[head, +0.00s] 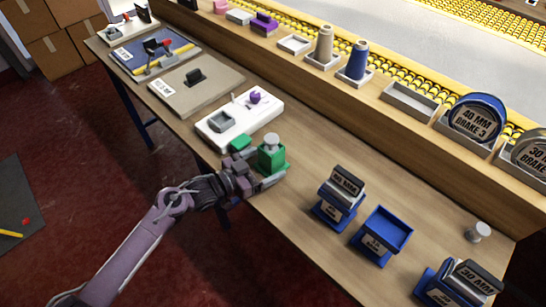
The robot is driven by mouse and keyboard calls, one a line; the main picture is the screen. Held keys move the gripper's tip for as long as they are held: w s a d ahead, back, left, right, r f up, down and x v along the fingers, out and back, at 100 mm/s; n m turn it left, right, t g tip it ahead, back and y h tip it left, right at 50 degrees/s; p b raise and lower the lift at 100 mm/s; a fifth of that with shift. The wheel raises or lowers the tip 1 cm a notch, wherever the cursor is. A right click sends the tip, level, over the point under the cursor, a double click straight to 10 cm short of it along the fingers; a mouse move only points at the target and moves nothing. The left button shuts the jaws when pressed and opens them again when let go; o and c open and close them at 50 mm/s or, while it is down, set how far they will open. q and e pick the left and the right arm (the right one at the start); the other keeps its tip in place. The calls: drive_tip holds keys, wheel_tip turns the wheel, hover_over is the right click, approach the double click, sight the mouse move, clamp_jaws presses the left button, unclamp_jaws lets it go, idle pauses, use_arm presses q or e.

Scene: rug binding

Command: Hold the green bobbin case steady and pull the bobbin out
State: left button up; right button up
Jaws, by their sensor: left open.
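The green bobbin case (277,164) stands upright near the front edge of the table, beside a white board. The bobbin (270,142), a grey spool, sits in the case with its upper part showing above the rim. My left gripper (267,169) is open at the near side of the case, with its fingers close to the case's lower part. I cannot tell whether the fingers touch it. My right gripper is not in view.
The white board (268,115) with a grey piece and a purple knob lies behind the case; a green block (241,143) is just left of it. Blue holders (340,196) stand to the right, and a loose grey spool (478,232) farther right. Table between is clear.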

use_arm(q)
drive_tip(key=shift+w+d, duration=0.3)
drive_tip(key=shift+d, duration=0.1)
drive_tip(key=c, duration=1.1)
